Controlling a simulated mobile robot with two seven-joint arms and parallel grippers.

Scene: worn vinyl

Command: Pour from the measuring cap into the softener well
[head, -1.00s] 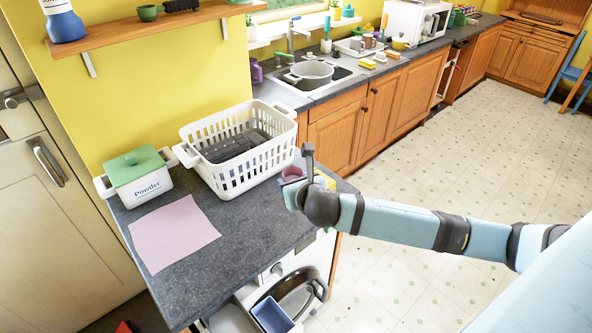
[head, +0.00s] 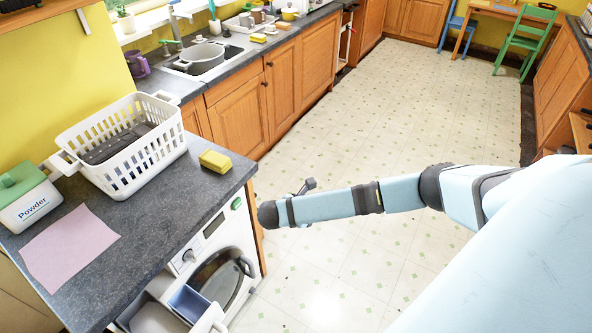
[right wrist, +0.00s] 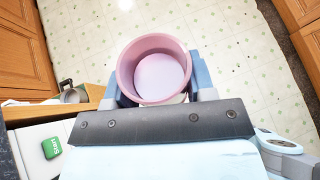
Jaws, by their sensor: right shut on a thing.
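The measuring cap (right wrist: 140,62) is a pink round cup with a pale lilac inside, seen from above in the right wrist view. My right gripper (right wrist: 155,86) is shut on it, one finger on each side. In the head view my right arm ends beside the washing machine (head: 215,235), beyond the counter's right edge; the fingers and cap are hidden there. The machine's drawer is pulled out, with a blue compartment (head: 189,302) and a greyish one (head: 152,317) at the bottom of the head view. I cannot tell which is the softener well. My left gripper is not in view.
The dark counter (head: 150,215) above the machine holds a white basket (head: 125,165), a Powder box (head: 28,208), a pink cloth (head: 68,250) and a yellow sponge (head: 215,161). The round door (head: 220,275) is below the counter. The floor (head: 400,110) is clear.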

